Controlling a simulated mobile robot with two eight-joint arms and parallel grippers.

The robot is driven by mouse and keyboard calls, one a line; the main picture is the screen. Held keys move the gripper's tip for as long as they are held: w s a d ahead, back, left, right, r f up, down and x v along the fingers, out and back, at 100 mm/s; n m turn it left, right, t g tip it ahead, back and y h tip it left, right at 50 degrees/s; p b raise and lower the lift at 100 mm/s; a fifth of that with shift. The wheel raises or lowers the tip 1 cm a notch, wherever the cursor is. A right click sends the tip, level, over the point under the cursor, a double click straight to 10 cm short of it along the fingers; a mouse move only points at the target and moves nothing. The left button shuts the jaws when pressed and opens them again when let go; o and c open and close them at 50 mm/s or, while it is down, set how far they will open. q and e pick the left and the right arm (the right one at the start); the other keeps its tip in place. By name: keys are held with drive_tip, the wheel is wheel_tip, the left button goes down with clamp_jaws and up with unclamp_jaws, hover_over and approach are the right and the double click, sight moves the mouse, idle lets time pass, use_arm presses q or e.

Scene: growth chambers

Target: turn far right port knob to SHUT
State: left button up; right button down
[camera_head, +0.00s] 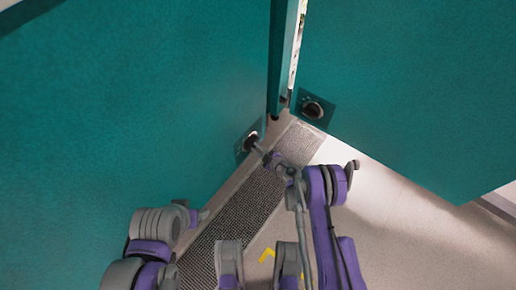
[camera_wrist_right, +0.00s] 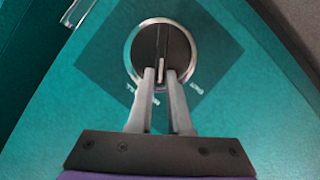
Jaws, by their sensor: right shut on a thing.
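A round dark port knob (camera_head: 252,141) with a pale ring sits low on the teal panel at left, near its edge by the gap. In the right wrist view the knob (camera_wrist_right: 150,48) shows a raised bar handle, nearly upright in the picture, on a darker diamond plate (camera_wrist_right: 104,52). My right gripper (camera_head: 259,148) is at this knob. In the wrist view its fingers (camera_wrist_right: 161,74) are shut on the lower end of the bar. Small white lettering below the ring is partly hidden by the fingers and not clearly readable.
A second dark knob (camera_head: 313,109) sits on the teal panel (camera_head: 410,90) at right. A narrow gap with a pale strip (camera_head: 296,45) separates the panels. A dark floor grate (camera_head: 235,220) runs below; pale floor (camera_head: 400,230) is clear at lower right.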

idle(0.3)
drive_tip(key=c, duration=0.8)
unclamp_jaws()
drive_tip(key=shift+c, duration=0.2)
drive_tip(key=p+v, duration=0.7)
drive_tip(key=v, duration=0.3)
drive_tip(key=shift+s+d, duration=0.25)
drive_tip(key=shift+s, duration=0.05)
